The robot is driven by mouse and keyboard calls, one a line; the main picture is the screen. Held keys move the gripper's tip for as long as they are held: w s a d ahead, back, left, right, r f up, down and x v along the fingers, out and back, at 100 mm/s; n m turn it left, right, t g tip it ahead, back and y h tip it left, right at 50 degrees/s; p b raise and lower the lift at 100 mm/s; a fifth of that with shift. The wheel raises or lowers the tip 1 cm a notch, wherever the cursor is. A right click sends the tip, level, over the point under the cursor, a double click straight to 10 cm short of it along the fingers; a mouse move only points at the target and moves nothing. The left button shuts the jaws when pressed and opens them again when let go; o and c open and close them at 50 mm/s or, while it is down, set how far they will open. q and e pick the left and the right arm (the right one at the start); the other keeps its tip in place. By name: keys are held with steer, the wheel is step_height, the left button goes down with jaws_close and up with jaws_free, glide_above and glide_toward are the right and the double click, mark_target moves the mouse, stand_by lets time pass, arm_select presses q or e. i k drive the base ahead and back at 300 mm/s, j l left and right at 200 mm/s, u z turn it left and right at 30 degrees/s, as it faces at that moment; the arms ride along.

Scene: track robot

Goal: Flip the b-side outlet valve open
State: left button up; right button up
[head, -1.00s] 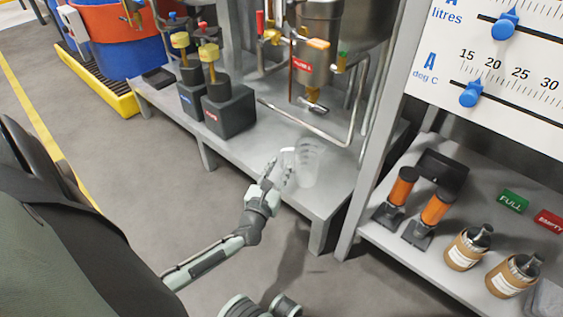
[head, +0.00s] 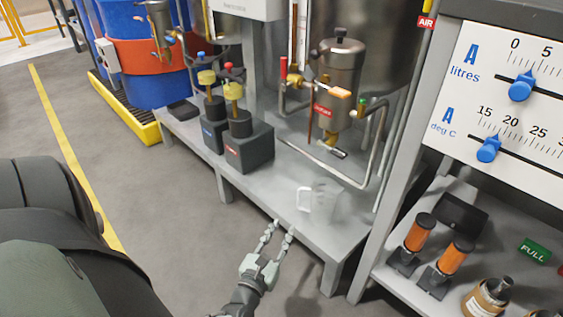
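A metal vessel (head: 338,72) with a small red label hangs above the grey bench; the label is too small to read. Its lower outlet (head: 331,149) ends in a short lever with a pale tip. I cannot tell for sure which part is the b-side outlet valve. A clear jug (head: 321,201) stands upright on the bench below the outlet. My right gripper is not in view.
A bent pipe (head: 365,165) crosses beside the vessel. A right-hand shelf holds orange-handled tools (head: 420,232). The floor (head: 165,205) before the bench is clear.

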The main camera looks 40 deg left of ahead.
mark_target(284, 60)
steer(key=u, duration=1.25)
